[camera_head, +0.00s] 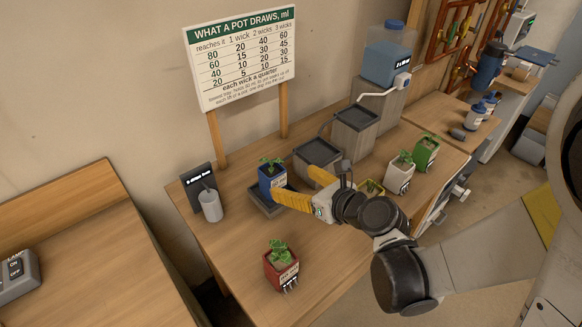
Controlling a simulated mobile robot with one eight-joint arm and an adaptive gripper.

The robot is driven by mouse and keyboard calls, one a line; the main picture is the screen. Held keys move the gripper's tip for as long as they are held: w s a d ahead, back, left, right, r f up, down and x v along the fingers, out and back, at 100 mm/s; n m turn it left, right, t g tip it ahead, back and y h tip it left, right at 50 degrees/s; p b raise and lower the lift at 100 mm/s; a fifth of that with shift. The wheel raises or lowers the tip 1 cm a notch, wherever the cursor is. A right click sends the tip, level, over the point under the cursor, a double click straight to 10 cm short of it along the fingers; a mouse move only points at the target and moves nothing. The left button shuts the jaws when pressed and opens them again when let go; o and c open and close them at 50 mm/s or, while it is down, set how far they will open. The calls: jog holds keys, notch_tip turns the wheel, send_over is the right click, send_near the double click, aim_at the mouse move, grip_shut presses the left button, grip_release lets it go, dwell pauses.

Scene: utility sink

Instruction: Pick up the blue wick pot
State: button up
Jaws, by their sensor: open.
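The blue wick pot (268,182) holds a green seedling and has a white label on its front. It stands in a dark shallow tray (261,205) on the wooden table. My gripper (292,185) is open, with its two yellow fingers pointing left toward the pot. The nearer finger's tip is at the pot's lower right side; the farther finger's tip is by its right, partly behind. I cannot tell whether either finger touches the pot.
A red pot (281,266) stands at the front. White (399,176) and green (426,152) pots stand to the right; a yellow pot (371,188) is partly hidden by my arm.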

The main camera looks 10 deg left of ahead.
aim_at(274, 171)
jog(key=b+x, duration=0.1)
jog(key=x, duration=0.4)
jog(key=shift+a+f, duration=0.1)
jog(key=b+x, duration=0.1)
jog(key=x, duration=0.1)
jog(key=b+x, duration=0.1)
jog(key=x, duration=0.2)
jog(key=shift+w+a, duration=0.2)
jog(key=shift+w, duration=0.05)
jog(key=shift+s+d+r, duration=0.1)
jog(key=shift+r, duration=0.1)
jog(key=shift+c, duration=0.3)
jog(key=c, duration=1.4)
